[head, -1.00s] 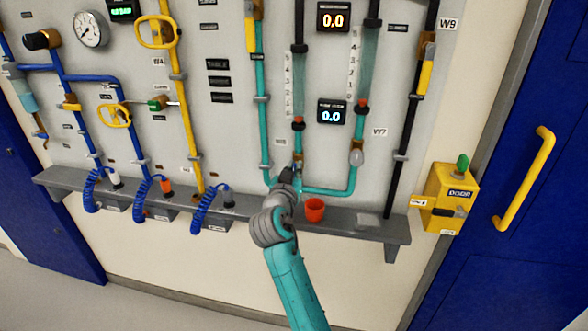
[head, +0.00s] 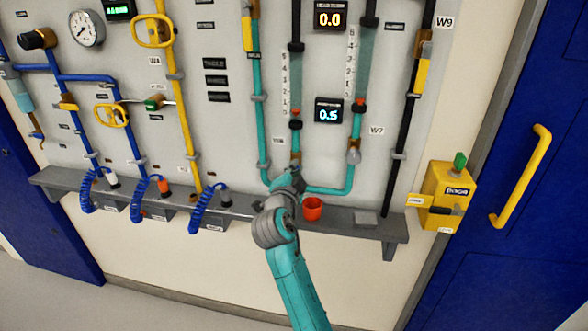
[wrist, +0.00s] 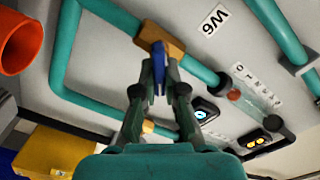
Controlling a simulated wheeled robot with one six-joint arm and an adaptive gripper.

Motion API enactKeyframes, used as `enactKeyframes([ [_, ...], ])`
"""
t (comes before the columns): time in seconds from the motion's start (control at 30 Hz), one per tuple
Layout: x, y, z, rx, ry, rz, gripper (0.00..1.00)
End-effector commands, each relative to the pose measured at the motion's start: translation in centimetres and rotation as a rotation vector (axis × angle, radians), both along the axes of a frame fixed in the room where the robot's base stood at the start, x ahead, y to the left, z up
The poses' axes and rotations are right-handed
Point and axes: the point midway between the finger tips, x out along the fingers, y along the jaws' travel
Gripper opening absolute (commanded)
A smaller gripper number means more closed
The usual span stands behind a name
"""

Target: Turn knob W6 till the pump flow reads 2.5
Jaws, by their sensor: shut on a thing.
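Knob W6 (wrist: 159,62) shows in the wrist view as a blue handle on a brass valve body (wrist: 160,39) in a teal pipe. Its label W6 (wrist: 213,20) appears upside down beside it. My gripper (wrist: 158,82) is shut on the blue handle, one finger on each side. In the head view my gripper (head: 297,180) hides most of the knob at the foot of the left flow tube. The lower display (head: 328,115) reads 0.5 in blue; its caption is too small to read surely. The upper display (head: 330,16) reads 0.0 in yellow.
An orange-red cup (head: 312,209) stands on the grey shelf (head: 340,222) just right of my gripper. Knob W7 (head: 354,156) is on the neighbouring tube to the right. Blue coiled hoses (head: 205,210) hang at the left. A yellow door box (head: 445,195) is further right.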

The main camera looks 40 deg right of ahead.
Motion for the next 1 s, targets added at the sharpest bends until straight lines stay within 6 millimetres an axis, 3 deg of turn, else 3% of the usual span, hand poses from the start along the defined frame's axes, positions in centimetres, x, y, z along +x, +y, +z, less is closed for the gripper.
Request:
enactKeyframes([
  [0.5, -0.17, -0.11, -0.46, 0.223, -0.284, 0.000, 0.00],
  [1.0, -0.19, -0.12, -0.58, 0.274, -0.347, 0.000, 0.00],
])
